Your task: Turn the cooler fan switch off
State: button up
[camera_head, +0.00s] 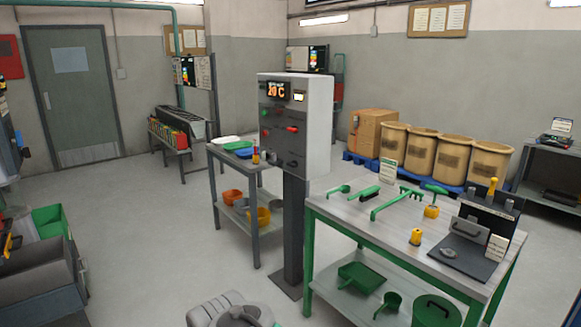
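A grey control panel box (319,118) stands on a dark post in the middle of the view. Its front face has a lit orange temperature display (278,91) and a small yellowish display (299,97). Below these are a green button or lamp (264,113), a red knob or switch (292,129) and small dark controls, one of them a dark knob (293,163) low on the right. The labels are too small to read, so I cannot tell which control is the cooler fan switch or its position. A grey part of my arm shows at the bottom edge. My gripper's fingers are not visible.
A green-legged workbench (345,205) with green tools stands right of the post. A smaller grey table (225,158) with bowls stands to its left behind. Barrels (440,155) line the back right. Grey bins (40,270) stand at left. The floor at centre left is clear.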

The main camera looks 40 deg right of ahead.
aim_at(294, 163)
jog(key=z, duration=0.2)
jog(key=i, duration=0.35)
jog(key=z, duration=0.75)
jog(key=i, duration=2)
jog(key=u, duration=1)
jog(key=i, duration=0.45)
jog(key=u, duration=0.25)
